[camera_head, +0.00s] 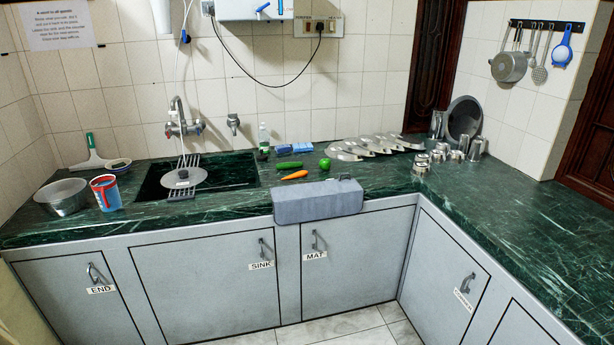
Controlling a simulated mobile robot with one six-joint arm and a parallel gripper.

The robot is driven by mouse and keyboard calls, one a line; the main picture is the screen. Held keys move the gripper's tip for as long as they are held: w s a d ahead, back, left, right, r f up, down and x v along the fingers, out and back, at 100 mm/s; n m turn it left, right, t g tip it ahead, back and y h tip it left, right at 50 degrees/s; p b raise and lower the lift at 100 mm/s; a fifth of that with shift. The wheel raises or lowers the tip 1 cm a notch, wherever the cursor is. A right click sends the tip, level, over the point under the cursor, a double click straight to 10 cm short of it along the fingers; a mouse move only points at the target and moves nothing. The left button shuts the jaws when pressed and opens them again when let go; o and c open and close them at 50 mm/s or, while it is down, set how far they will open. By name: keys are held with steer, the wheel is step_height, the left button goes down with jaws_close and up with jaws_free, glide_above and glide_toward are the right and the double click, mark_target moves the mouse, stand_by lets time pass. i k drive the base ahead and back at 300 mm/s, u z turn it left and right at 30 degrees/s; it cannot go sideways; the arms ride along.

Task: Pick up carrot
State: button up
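An orange carrot (295,175) lies on the dark green marble counter (240,212), right of the sink. A green cucumber-like vegetable (289,165) lies just behind it. A round green vegetable or fruit (325,164) sits to its right. A grey box-like block (318,201) stands at the counter's front edge, in front of and right of the carrot. The carrot looks unobstructed from above. My gripper does not show in this view, unless the grey block is part of my own body, which I cannot tell.
The sink (225,178) holds a lidded pan or lid (183,178) on a rack. A bottle (263,137) and blue packs (293,150) stand behind the vegetables. Several metal plates (370,145) and steel cups (422,162) are to the right. The right counter (520,225) is clear.

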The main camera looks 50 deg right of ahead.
mark_target(303, 174)
steer(key=u, duration=0.1)
steer(key=i, duration=0.95)
steer(key=z, duration=0.05)
